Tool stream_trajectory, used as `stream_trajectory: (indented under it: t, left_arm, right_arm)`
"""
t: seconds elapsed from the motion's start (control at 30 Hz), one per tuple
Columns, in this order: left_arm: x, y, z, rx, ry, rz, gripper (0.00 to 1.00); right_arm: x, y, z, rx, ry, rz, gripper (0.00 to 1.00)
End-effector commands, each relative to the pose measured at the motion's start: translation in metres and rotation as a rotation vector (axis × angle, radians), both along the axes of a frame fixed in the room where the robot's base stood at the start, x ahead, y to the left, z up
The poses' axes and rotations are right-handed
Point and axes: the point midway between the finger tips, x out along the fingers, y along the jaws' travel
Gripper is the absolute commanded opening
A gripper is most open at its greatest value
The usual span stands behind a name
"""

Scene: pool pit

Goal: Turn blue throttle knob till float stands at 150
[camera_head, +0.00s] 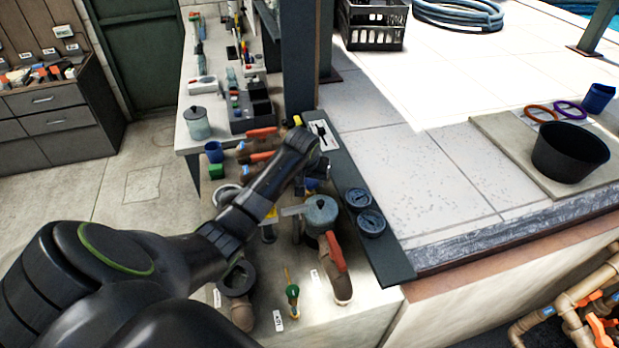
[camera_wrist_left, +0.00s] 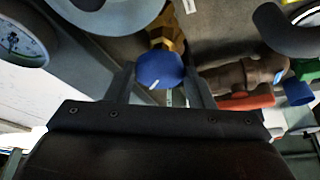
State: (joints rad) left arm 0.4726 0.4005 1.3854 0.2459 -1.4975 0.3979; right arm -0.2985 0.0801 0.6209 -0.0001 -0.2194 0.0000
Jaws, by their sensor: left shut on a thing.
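The blue throttle knob (camera_wrist_left: 160,70) shows in the left wrist view, with a white pointer line on its face and a brass body (camera_wrist_left: 166,35) behind it. My left gripper (camera_wrist_left: 161,78) has one finger on each side of the knob and is shut on it. In the head view my left arm reaches across the pipework, and the gripper (camera_head: 311,184) is largely hidden behind its own wrist. The float and its 150 mark cannot be made out in either view. My right gripper is not in view.
Two dark gauges (camera_head: 370,223) sit right of the gripper. Orange-handled valves (camera_head: 262,145) and a blue cup (camera_head: 214,151) lie behind.

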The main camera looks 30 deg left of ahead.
Motion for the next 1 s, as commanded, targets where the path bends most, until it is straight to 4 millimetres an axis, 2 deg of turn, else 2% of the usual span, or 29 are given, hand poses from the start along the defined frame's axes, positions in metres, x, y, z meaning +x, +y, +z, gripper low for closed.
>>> stream_trajectory:
  t: [0.23,0.57,0.6,0.73,0.77,1.0]
  left_arm:
    - [-0.0005,0.0024,-0.0002,0.002,-0.001,-0.157,0.25]
    - [-0.0002,0.0024,0.0002,0.002,-0.002,-0.181,0.25]
    - [-0.0002,0.0023,0.0002,0.002,-0.002,-0.18,0.49]
    - [-0.0002,0.0022,0.0002,0.002,-0.002,-0.18,0.66]
    - [-0.0002,0.0022,0.0002,0.002,-0.002,-0.18,0.7]
    - [-0.0004,0.002,0.0003,0.001,-0.002,-0.179,0.7]
  right_arm:
    - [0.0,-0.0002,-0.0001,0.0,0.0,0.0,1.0]
    - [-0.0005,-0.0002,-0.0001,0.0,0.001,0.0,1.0]
    - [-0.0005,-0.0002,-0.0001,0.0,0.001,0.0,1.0]
    - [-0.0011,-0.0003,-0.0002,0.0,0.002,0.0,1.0]
    - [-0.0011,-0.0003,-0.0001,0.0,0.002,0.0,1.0]
    - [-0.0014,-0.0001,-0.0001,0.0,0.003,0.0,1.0]
